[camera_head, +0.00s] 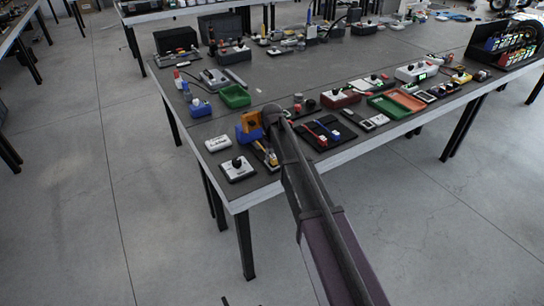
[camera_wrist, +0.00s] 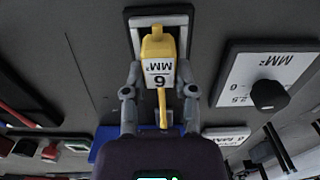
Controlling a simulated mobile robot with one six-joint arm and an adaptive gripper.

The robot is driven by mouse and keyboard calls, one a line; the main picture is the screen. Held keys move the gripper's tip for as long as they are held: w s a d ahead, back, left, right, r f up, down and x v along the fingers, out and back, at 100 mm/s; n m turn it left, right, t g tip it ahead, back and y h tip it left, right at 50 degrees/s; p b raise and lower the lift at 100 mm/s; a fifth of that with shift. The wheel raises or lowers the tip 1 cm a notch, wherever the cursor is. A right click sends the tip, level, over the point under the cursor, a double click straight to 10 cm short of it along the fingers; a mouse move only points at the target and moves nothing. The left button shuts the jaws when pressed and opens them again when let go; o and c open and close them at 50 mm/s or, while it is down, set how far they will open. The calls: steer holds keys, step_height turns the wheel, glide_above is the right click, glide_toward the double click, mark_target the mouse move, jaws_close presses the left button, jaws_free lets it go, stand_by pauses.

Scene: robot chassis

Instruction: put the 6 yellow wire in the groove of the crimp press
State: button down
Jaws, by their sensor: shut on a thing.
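The yellow wire piece (camera_wrist: 155,46) has a white label reading 6 MM², upside down in the wrist view. My gripper (camera_wrist: 159,92) is shut on it, with one finger on each side. The yellow piece overlaps a dark frame with a pale inside (camera_wrist: 136,38); I cannot tell whether it touches it. In the head view a small yellow part (camera_head: 272,158) shows below the end of my arm at the near left table corner. An orange and blue device (camera_head: 250,122) stands beside my arm; I cannot tell if it is the crimp press. No groove is clear.
A white box with a black knob, marked MM² (camera_wrist: 268,66), lies right of my gripper, and in the head view (camera_head: 238,169) near the table corner. A white labelled block (camera_head: 218,143), a green tray (camera_head: 234,96) and a black mat (camera_head: 324,133) are nearby.

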steer(key=shift+f+b, duration=0.3)
steer(key=shift+f, duration=0.05)
steer(key=shift+c, duration=1.7)
jaws_free()
steer(key=shift+r, duration=0.1)
